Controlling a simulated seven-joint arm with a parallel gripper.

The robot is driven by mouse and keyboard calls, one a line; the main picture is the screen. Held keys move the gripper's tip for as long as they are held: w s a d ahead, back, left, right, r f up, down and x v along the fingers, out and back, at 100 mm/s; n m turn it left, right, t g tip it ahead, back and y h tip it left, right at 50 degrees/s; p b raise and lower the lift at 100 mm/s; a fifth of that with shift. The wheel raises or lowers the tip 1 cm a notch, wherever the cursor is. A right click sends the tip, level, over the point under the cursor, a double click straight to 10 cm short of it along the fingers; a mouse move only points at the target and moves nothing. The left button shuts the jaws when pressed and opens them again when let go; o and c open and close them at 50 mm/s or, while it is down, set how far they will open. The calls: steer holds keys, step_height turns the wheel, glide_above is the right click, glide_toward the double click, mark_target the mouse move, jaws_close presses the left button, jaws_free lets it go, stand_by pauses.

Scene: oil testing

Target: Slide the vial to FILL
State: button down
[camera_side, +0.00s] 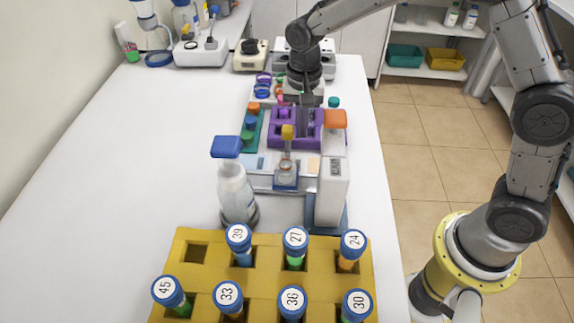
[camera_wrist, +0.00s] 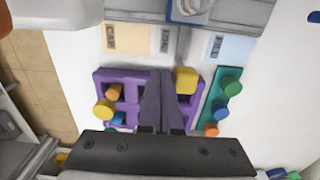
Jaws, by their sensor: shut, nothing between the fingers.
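The vial (camera_side: 285,169) is a small clear container standing upright in a carriage on the grey slide track (camera_side: 262,182). It sits between the pale blue FILL label (camera_side: 252,162) on the left and the orange CAP label (camera_side: 312,163) on the right. In the wrist view, the FILL label (camera_wrist: 230,47) is on the right, the CAP label (camera_wrist: 128,39) on the left, and the vial (camera_wrist: 192,8) is cut off at the top edge. My gripper (camera_side: 305,131) is shut and empty, pointing down over the purple rack behind the track. Its closed fingers (camera_wrist: 161,76) also show in the wrist view.
The purple rack (camera_side: 276,141) holds colored caps, with a green rack (camera_side: 246,144) beside it. A white capping device (camera_side: 331,190) stands right of the vial. A clear bottle with a blue top (camera_side: 236,190) stands front left. A yellow rack (camera_side: 265,268) holds numbered tubes. The left table is clear.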

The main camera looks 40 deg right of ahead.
steer(key=w+a, duration=0.4)
steer(key=shift+w+a, duration=0.3)
stand_by(0.8)
steer(key=shift+a, duration=0.1)
stand_by(0.3)
steer(key=shift+w+a, duration=0.9)
steer(key=shift+w, duration=0.1)
steer(key=shift+s+d, duration=0.25)
steer(key=shift+s, duration=0.05)
step_height(320, 180, up, 8)
steer(key=shift+f, duration=0.2)
stand_by(0.5)
